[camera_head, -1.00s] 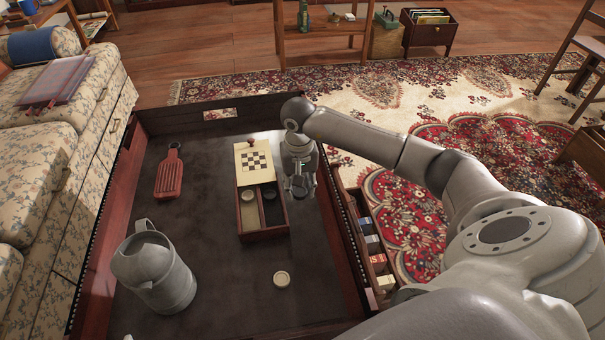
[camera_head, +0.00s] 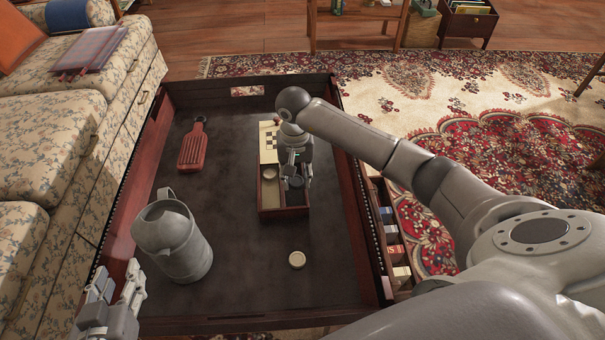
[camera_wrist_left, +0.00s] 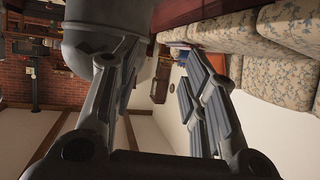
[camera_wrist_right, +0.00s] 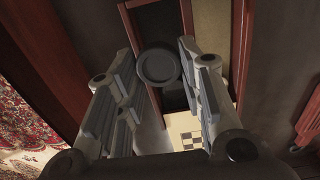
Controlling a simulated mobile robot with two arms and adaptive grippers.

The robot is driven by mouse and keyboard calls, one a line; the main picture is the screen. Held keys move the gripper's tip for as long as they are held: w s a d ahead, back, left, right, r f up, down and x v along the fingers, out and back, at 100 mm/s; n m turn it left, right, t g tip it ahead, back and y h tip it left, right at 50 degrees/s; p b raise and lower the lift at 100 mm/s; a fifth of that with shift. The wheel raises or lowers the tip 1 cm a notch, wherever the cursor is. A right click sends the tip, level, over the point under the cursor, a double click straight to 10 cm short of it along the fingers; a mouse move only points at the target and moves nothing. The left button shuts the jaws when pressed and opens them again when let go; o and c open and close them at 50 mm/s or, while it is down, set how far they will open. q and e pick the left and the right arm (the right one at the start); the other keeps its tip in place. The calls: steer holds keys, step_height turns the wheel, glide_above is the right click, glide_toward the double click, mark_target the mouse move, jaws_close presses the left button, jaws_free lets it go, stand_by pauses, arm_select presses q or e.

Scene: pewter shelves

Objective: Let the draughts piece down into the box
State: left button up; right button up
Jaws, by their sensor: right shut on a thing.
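The box (camera_head: 283,211) stands on the dark tabletop, with a checkered panel (camera_head: 266,142) at its far end and two open compartments. A light piece (camera_head: 269,173) lies in the left compartment. My right gripper (camera_head: 295,180) is shut on a dark draughts piece (camera_wrist_right: 158,66), over the right, dark compartment (camera_wrist_right: 160,22). The piece also shows in the head view (camera_head: 296,183); how far it is above the floor of the box I cannot tell. My left gripper (camera_head: 115,290) is empty with fingers apart, at the table's near left corner; it also shows in the left wrist view (camera_wrist_left: 165,70).
A grey jug (camera_head: 172,240) stands close beside my left gripper. A red slatted board (camera_head: 193,148) lies left of the box. A loose light piece (camera_head: 297,259) lies in front of it. A raised wooden rim (camera_head: 352,230) edges the table. The middle left is clear.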

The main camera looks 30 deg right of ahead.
steer(key=shift+w+a+f, duration=0.15)
steer(key=shift+a, duration=0.2)
steer(key=shift+f+b, duration=0.45)
arm_select(q)
step_height(320, 180, up, 8)
steer(key=w+d+t+h, duration=0.1)
steer(key=w+t, duration=0.1)
steer(key=t, duration=0.2)
steer(key=shift+w+d+t+b, duration=0.2)
steer(key=shift+d+t+b, duration=0.15)
steer(key=shift+t+b, duration=0.05)
arm_select(e)
steer(key=shift+f, duration=0.5)
arm_select(q)
steer(key=shift+h, duration=0.3)
arm_select(e)
steer(key=o, duration=0.8)
arm_select(q)
steer(key=shift+f, duration=0.15)
arm_select(e)
steer(key=shift+r, duration=0.2)
step_height(320, 180, up, 12)
steer(key=shift+f, duration=0.2)
